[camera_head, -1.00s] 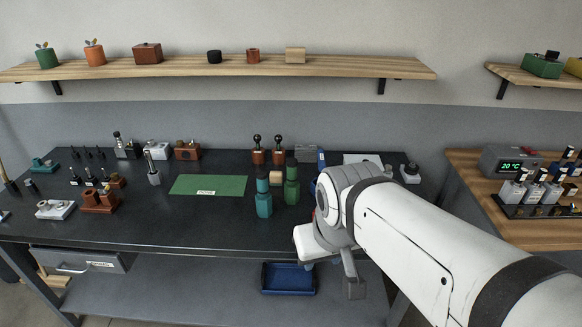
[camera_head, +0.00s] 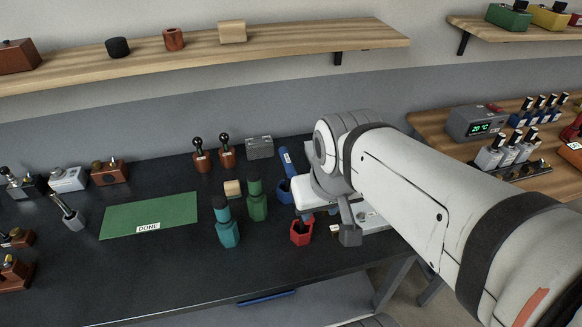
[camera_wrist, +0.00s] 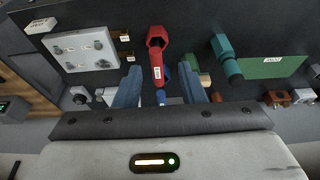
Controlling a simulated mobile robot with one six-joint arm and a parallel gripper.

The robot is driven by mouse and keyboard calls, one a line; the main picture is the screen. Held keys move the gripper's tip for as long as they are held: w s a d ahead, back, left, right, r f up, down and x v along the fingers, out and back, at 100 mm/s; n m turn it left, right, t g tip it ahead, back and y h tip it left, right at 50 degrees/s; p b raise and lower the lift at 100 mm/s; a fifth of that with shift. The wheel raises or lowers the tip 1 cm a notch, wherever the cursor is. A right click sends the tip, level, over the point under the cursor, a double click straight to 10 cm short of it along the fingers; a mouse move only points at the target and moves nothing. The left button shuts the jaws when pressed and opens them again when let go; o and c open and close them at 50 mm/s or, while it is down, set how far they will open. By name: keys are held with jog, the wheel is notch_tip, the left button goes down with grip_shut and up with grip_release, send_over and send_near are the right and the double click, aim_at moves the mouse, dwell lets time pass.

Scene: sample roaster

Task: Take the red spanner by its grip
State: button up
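The red spanner (camera_wrist: 157,64) is in the wrist view, with a hexagonal end at the top and a labelled grip pointing down toward my gripper. In the head view its red hexagonal part (camera_head: 301,233) stands on the dark bench, just below my wrist; its grip is hidden there by my arm. My gripper (camera_wrist: 159,74) is open, with one blue-grey finger on each side of the red grip in the picture. Gaps show on both sides, and I see no contact. Whether the grip lies at fingertip depth I cannot tell. The head view hides the fingers.
A blue spanner (camera_head: 285,187) stands just behind the red one. Green (camera_head: 256,202) and teal (camera_head: 227,225) ones stand to the left. A pale plate with metal knobs (camera_wrist: 82,50) lies close by.

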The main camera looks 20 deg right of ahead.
jog(key=shift+s+d, duration=0.1)
jog(key=shift+d, duration=0.05)
jog(key=shift+o, duration=1.6)
jog(key=shift+w+f+b, duration=0.15)
jog(key=shift+w+b, duration=0.15)
jog(key=shift+w, duration=0.15)
jog(key=w+f+g+b, duration=0.1)
jog(key=w+f, duration=0.1)
jog(key=w, duration=0.2)
jog(key=w+f+g+b, duration=0.1)
jog(key=w+f+b, duration=0.1)
jog(key=w, duration=0.3)
jog(key=w+f+g+b, duration=0.1)
jog(key=w+f+b, duration=0.1)
jog(key=w+f, duration=0.2)
jog(key=shift+w+d, duration=0.4)
jog(key=shift+w, duration=0.25)
jog(key=shift+f, duration=0.25)
jog(key=f, duration=0.6)
jog(key=shift+s+d+f, duration=0.1)
jog(key=shift+s+d, duration=0.05)
jog(key=shift+s, duration=0.2)
jog(key=shift+f, duration=0.5)
